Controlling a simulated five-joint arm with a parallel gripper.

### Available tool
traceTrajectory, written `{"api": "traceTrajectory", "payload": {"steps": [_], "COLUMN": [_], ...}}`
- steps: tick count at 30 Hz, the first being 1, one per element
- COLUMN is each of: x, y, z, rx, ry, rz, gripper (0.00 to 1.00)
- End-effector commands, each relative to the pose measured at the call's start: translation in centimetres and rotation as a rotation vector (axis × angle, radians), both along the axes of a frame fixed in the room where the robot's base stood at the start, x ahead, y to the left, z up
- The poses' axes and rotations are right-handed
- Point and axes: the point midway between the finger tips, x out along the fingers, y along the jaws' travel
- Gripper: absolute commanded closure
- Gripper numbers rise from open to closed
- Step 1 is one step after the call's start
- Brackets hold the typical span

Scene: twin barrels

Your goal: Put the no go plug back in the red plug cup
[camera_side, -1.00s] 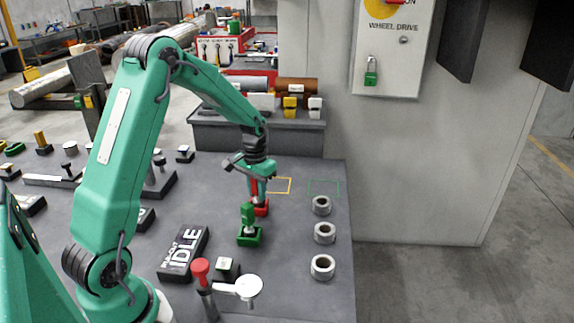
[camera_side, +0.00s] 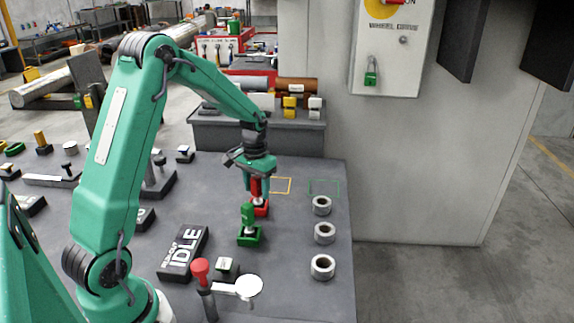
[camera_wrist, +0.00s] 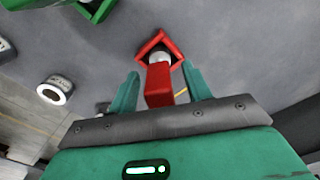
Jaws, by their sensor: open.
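The no go plug (camera_side: 256,187) has a red handle and a metal end. It stands in or at the red plug cup (camera_side: 261,209) on the dark table. My gripper (camera_side: 257,188) is just above the cup, with its fingers on either side of the red handle. In the wrist view the red handle (camera_wrist: 159,97) lies between the two green fingers (camera_wrist: 158,86), with gaps on both sides. The plug's metal end (camera_wrist: 158,57) sits within the red cup's rim (camera_wrist: 171,42). How deep it sits is hard to tell.
A green plug (camera_side: 247,213) stands in a green cup (camera_side: 250,238) close in front of the red cup. Several metal rings (camera_side: 324,232) stand to the right. A red-knobbed lever (camera_side: 201,268) stands in front.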

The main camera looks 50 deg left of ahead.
Motion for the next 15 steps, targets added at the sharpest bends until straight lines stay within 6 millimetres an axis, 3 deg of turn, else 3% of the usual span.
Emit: {"api": "traceTrajectory", "payload": {"steps": [9, 15], "x": [0.1, 0.0], "y": [0.0, 0.0], "z": [4.2, 5.8], "rx": [0.001, 0.0], "ry": [-0.003, 0.0], "rz": [0.0, 0.0], "gripper": [0.51, 0.51]}}
